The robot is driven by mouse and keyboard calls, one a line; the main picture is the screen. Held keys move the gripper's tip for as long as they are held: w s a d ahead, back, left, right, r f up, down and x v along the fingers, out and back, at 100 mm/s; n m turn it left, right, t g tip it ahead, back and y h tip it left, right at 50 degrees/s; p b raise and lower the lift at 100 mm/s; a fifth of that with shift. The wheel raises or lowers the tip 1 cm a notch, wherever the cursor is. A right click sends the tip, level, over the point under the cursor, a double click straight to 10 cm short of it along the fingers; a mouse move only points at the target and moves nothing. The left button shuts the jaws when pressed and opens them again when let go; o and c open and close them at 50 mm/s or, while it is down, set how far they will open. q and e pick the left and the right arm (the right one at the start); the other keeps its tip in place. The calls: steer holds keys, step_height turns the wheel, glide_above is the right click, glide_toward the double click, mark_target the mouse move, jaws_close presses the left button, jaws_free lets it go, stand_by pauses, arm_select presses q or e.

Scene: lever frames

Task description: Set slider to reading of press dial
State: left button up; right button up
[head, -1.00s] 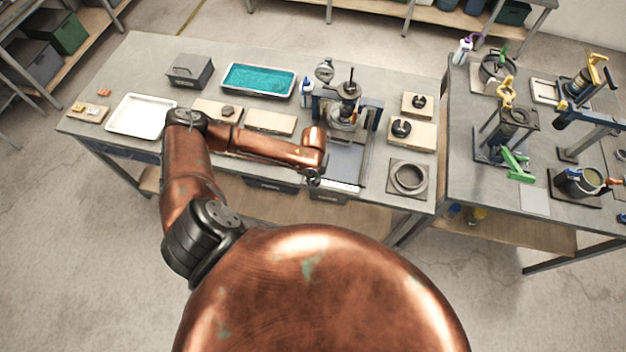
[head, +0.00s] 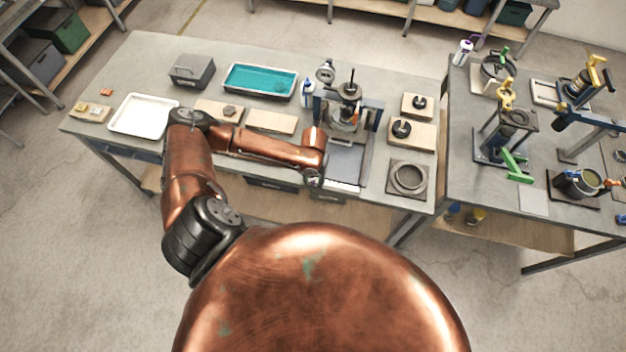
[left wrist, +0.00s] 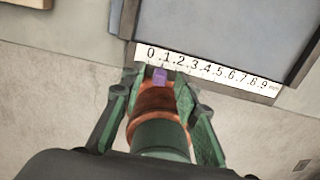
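The press (head: 348,112) stands on the bench. A small round dial (head: 325,71) is at its back left; its reading is too small to make out. The white scale strip (head: 341,187) lies along the front of the grey plate before the press. In the left wrist view the strip (left wrist: 205,72) reads 0 to .9 mm. The purple slider (left wrist: 160,76) sits below it, near the .1 mark. My left gripper (head: 313,178) is at the strip's left end. Its fingers (left wrist: 158,82) are apart, on either side of the slider, with visible gaps. My right gripper is not in view.
A teal tray (head: 260,97), a white tray (head: 120,130) and a grey box (head: 192,71) stand to the left. A ring block (head: 408,178) and wooden blocks with black knobs (head: 412,135) stand to the right. A second bench (head: 535,200) adjoins at right.

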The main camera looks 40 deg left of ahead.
mark_target(313, 182)
arm_select(q)
step_height(313, 182, up, 12)
stand_by(0.4)
stand_by(0.4)
